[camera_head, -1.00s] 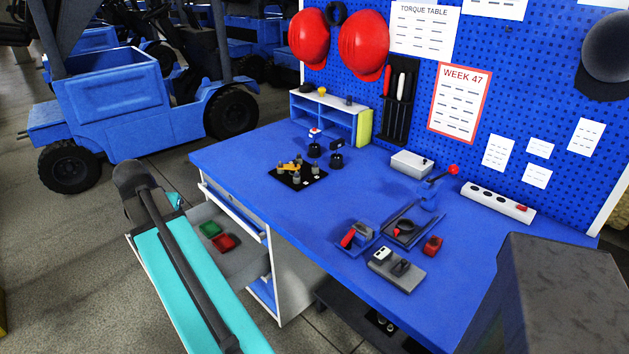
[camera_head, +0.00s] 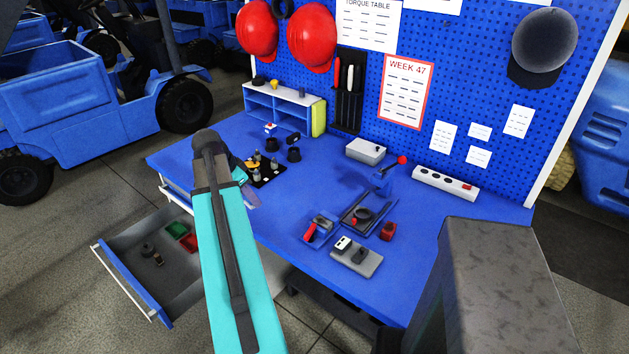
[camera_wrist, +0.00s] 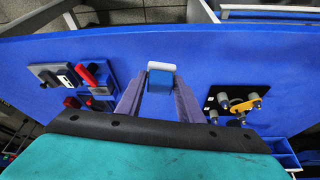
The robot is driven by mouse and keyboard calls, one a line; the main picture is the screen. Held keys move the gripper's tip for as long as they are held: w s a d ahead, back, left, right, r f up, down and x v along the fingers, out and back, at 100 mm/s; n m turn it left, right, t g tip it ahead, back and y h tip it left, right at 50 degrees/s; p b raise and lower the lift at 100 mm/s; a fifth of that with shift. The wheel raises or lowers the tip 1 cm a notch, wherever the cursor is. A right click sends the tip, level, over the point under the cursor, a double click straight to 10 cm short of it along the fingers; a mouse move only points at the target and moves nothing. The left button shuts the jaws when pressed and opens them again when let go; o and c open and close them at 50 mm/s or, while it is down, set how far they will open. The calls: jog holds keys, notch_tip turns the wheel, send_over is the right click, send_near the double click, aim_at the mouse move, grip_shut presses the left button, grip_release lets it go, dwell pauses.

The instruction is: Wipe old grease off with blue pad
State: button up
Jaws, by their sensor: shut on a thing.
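My gripper (camera_wrist: 160,94) is shut on a small block with a blue body and a white top, which looks like the blue pad (camera_wrist: 161,79). In the head view my gripper (camera_head: 250,190) is at the bench's left front edge, partly behind my arm, and the pad cannot be made out there. A black plate (camera_wrist: 210,103) with pegs and a yellow part is to the gripper's right in the wrist view; the plate also shows in the head view (camera_head: 268,180). I cannot make out any grease.
An open drawer (camera_head: 128,283) left of my arm holds a green block (camera_head: 177,230), a red block (camera_head: 189,242) and small dark parts. A grey block fixture (camera_head: 357,262), trays and a red-knobbed lever press (camera_head: 382,180) stand on the blue bench (camera_head: 300,195). The bench middle is clear.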

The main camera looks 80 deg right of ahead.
jog(key=s+d+r+m+y+p, duration=0.1)
jog(key=s+d+m+p, duration=0.1)
jog(key=s, duration=0.7)
jog(key=s+d+r+m+g+y+p, duration=0.1)
jog(key=s+d+m+p, duration=0.1)
jog(key=s, duration=0.8)
jog(key=d+m, duration=0.1)
jog(key=m, duration=0.1)
jog(key=shift+r+m+g+p, duration=0.2)
jog(key=shift+m+g+p, duration=0.1)
jog(key=shift+m, duration=0.1)
jog(key=shift+s+d, duration=0.1)
